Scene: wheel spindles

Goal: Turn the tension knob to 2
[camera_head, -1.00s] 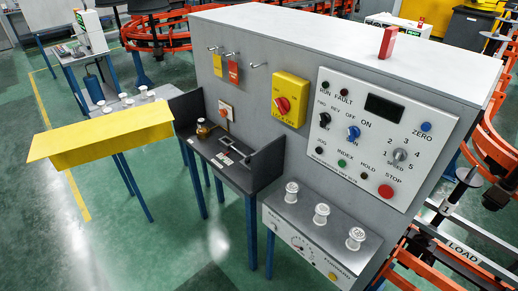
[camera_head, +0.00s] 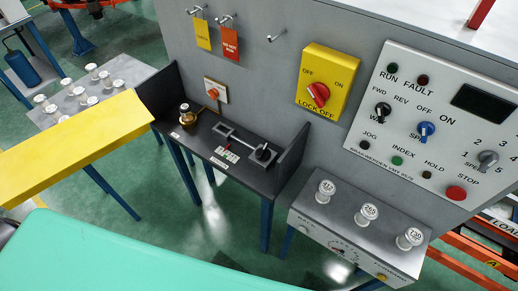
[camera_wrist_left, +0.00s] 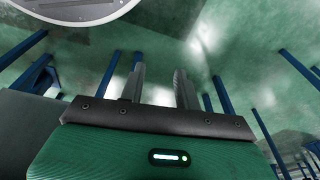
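No knob carries a readable tension label. A black knob (camera_head: 264,154) with a light pointer sits at the right end of the dark shelf (camera_head: 205,150); its marks are too small to read. A grey knob (camera_head: 488,158) on the white panel has numbers 1 to 5 around it and a speed label. My left gripper (camera_wrist_left: 160,75) shows in the left wrist view, its two fingers apart with nothing between them, above green floor. No gripper fingers show in the head view, and my right gripper is not seen.
A yellow sloped surface (camera_head: 70,150) stands left of the shelf. A grey console (camera_head: 335,215) with several white spindles is at right. A yellow lock-off box (camera_head: 328,80) and hanging tags (camera_head: 229,40) are on the grey wall. A brass part (camera_head: 187,115) sits on the shelf.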

